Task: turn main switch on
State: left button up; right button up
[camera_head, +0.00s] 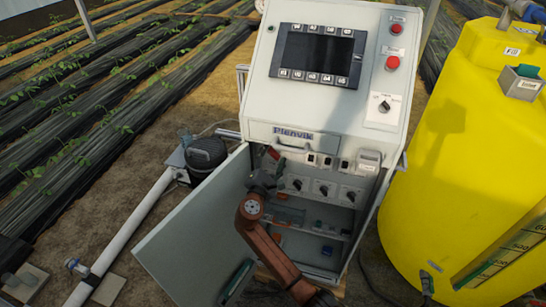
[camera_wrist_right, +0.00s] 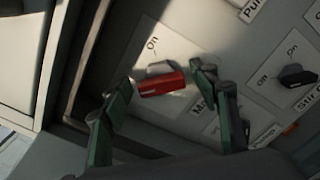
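The main switch has a red handle (camera_wrist_right: 162,83) on a grey knob (camera_wrist_right: 160,67), on a pale plate marked "On", with a partly covered label starting "Ma". My right gripper (camera_wrist_right: 160,80) has its green-padded fingers apart, one at each end of the red handle. I cannot tell whether either finger touches it. In the head view, the right gripper (camera_head: 264,178) reaches into the open cabinet (camera_head: 335,222), at the left end of a row of knobs, and largely covers the switch there. A small red part (camera_head: 273,153) shows just above it. My left gripper is not in view.
The cabinet door (camera_head: 195,225) stands open to the left of my arm. More black knobs (camera_head: 322,190) sit to the right, close by; one shows in the wrist view (camera_wrist_right: 297,76). A console screen (camera_head: 318,55) is above, and a yellow tank (camera_head: 460,150) stands right.

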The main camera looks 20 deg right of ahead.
jog(key=shift+a, duration=0.1)
jog(key=c, duration=1)
